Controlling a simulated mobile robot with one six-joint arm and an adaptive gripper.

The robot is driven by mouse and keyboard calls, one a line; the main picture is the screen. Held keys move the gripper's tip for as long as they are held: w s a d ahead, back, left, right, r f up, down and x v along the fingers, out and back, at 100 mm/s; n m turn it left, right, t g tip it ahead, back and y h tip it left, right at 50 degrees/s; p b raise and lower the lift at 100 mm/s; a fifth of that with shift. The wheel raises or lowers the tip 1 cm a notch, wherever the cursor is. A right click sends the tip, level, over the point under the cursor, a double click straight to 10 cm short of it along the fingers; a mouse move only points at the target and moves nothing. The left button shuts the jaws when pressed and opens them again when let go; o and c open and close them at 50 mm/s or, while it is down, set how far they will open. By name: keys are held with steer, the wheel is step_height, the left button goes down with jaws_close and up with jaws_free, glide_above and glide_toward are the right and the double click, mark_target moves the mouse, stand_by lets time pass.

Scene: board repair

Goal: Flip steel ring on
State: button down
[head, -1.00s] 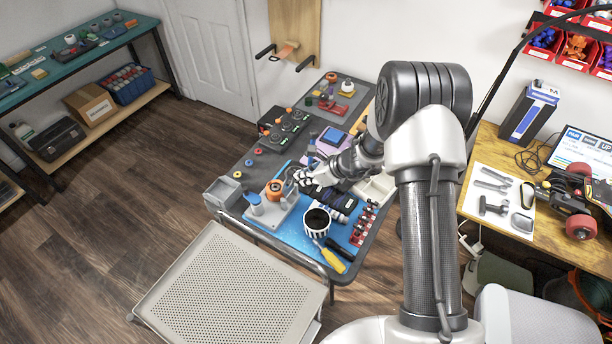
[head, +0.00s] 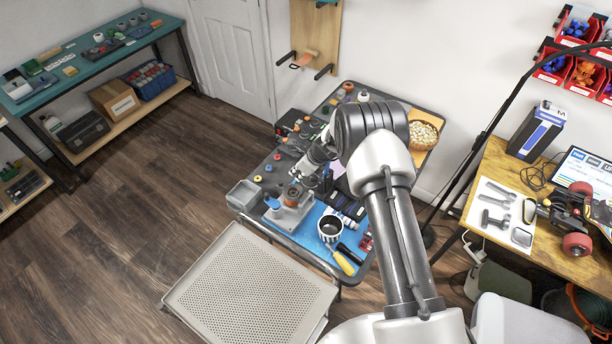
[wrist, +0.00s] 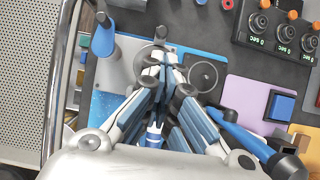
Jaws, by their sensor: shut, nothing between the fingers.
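A grey fixture (head: 288,217) with a blue knob (head: 272,203) and a brown-orange round part (head: 293,191) stands on the blue mat at the bench's front left. My gripper (head: 298,174) is close above and behind that round part; contact cannot be told. In the wrist view my gripper (wrist: 163,62) is shut and empty, its tips over the fixture. A round grey disc (wrist: 142,62) is partly hidden behind the fingers. A thin grey ring (wrist: 203,76) shows just right of the fingertips. I cannot tell which of these is the steel ring.
A striped cup (head: 330,229) and a yellow-handled tool (head: 343,262) are on the mat's right. Black boxes with orange knobs (wrist: 285,36) stand behind. A grey bin (head: 243,195) is at the bench's left corner. A perforated stand (head: 250,280) is in front.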

steer(key=b, duration=0.7)
glide_above(279, 181)
steer(key=s+d, duration=0.1)
steer(key=d, duration=0.1)
step_height(279, 181, down, 4)
steer(key=shift+s+f, duration=0.1)
steer(key=shift+f, duration=0.15)
steer(key=shift+w+a+f+b, duration=0.3)
steer(key=shift+a+f+b, duration=0.3)
steer(key=shift+b, duration=0.45)
steer(key=b, duration=0.1)
steer(key=f+g+h+b, duration=0.1)
steer(key=b, duration=0.1)
steer(key=shift+w+a+f, duration=0.25)
steer(key=shift+w+a, duration=0.05)
steer(key=shift+a, duration=0.1)
steer(key=shift+w+a+f+b, duration=0.15)
steer(key=shift+f+b, duration=0.2)
steer(key=shift+b, duration=0.45)
steer(key=shift+a+f, duration=0.1)
steer(key=v, duration=1.2)
steer(key=shift+a, duration=0.15)
